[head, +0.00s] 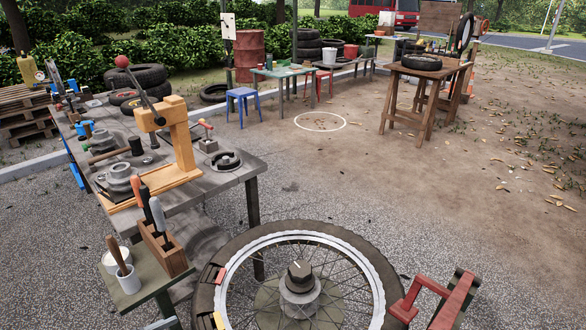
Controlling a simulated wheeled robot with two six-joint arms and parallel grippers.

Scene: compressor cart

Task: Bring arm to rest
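Neither of my grippers shows in the head view, and no arm of mine can be made out with certainty. On the workbench (225,181) at the left stands a yellow-orange press-like frame (181,140). A dark lever (143,93) with a red ball at its top end slants up and left from near the frame's head. I cannot tell whether this lever is the arm that the task names.
A spoked wheel with a black tyre (243,246) lies at the front centre. A red bracket (452,302) is at the front right. A wooden tool holder (172,255) and white cup (129,281) stand front left. Open ground with a white ring (320,129) lies beyond.

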